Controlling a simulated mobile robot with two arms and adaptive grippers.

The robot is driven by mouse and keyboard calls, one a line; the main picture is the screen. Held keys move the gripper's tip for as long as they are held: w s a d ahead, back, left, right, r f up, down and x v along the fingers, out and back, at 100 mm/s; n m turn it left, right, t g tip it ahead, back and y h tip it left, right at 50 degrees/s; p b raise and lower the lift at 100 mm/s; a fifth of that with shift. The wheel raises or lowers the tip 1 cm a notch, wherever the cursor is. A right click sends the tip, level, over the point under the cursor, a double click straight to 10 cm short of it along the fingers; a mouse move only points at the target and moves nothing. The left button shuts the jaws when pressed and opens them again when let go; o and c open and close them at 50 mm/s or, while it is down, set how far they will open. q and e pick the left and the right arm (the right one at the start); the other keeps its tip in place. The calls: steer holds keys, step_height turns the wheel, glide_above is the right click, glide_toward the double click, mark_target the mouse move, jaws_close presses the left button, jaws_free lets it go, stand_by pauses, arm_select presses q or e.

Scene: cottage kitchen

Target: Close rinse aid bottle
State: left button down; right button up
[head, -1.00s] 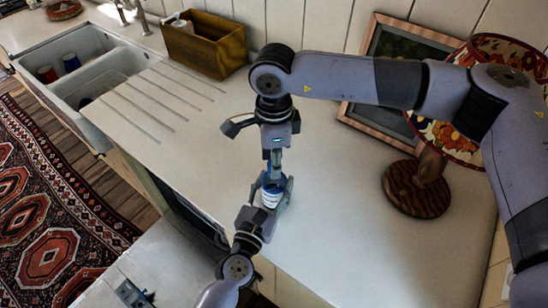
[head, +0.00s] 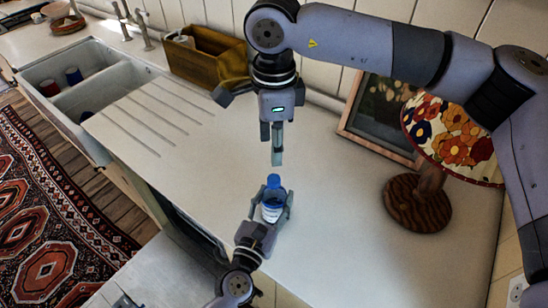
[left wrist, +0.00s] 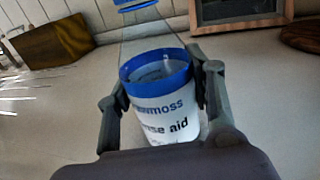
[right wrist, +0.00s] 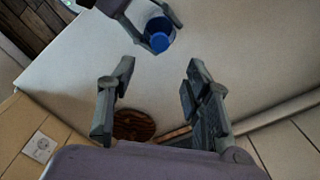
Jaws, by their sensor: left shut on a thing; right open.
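The rinse aid bottle (head: 271,209) stands upright at the counter's front edge, with a white label and a blue band. A blue cap (head: 273,181) sits on its top; I cannot tell how tight it is. The cap also shows in the right wrist view (right wrist: 160,42). My left gripper (head: 274,206) is shut around the bottle's body, with a finger on each side of the label (left wrist: 165,118) in the left wrist view. My right gripper (head: 277,158) points down above the cap, apart from it. Its fingers (right wrist: 160,64) are open with nothing between them.
A lamp with a wooden base (head: 417,203) and a framed picture (head: 380,118) stand at the right. A wooden box (head: 205,55) is at the back, and a double sink (head: 75,88) at the left. The counter (head: 335,215) around the bottle is clear.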

arm_select(q)
steer(key=c, duration=0.7)
jaws_free()
arm_select(e)
steer(key=shift+r, duration=0.95)
arm_select(q)
steer(key=shift+s, duration=0.1)
steer(key=v, duration=1.1)
steer(key=shift+s+a, duration=0.2)
steer(key=shift+s, duration=0.15)
